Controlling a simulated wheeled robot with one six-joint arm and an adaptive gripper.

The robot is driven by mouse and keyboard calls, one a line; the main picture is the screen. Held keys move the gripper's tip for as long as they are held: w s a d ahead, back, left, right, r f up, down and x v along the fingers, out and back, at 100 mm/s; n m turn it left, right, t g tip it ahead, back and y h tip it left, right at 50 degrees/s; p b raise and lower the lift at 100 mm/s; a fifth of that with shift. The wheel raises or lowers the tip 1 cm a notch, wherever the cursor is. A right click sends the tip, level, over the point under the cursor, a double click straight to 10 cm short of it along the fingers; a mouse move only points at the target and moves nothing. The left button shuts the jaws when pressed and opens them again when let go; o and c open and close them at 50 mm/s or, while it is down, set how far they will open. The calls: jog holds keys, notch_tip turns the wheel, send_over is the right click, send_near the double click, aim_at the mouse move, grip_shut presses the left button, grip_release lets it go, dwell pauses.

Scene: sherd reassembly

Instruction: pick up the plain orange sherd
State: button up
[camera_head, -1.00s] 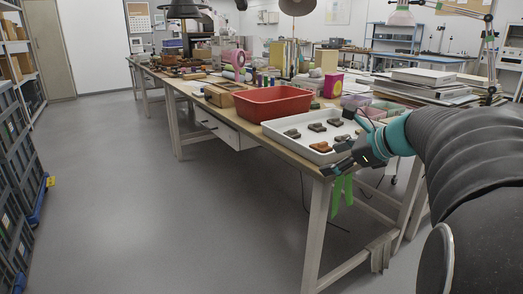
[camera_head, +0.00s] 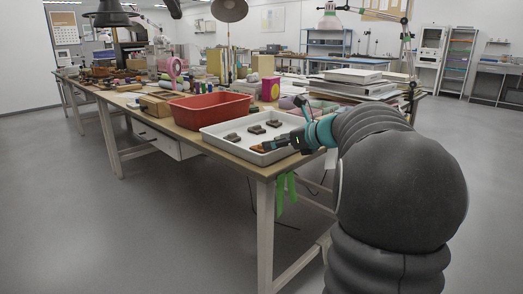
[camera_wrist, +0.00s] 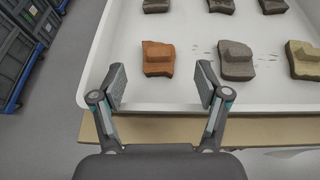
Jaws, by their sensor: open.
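The plain orange sherd (camera_wrist: 158,58) lies in the white tray (camera_wrist: 121,40), near the tray's front wall in the wrist view. In the head view the orange sherd (camera_head: 258,148) shows small beside my gripper, partly hidden. My gripper (camera_wrist: 160,80) is open and empty. Its two fingers point toward the orange sherd, one on either side of the line to it, and their tips sit just short of it in the picture. I cannot tell the exact height of the fingers above the tray.
Beside the orange sherd lie a dark grey-brown sherd (camera_wrist: 237,62) and a tan sherd (camera_wrist: 303,60). Several more sherds lie farther back. A red bin (camera_head: 209,108) stands left of the tray. Stacked boards (camera_head: 352,82) lie behind. The tray's front wall and table edge are below my gripper.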

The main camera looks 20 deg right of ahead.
jog(key=shift+x, duration=2.65)
jog(key=shift+s+a, duration=0.1)
jog(key=shift+s, duration=0.05)
jog(key=c, duration=1.2)
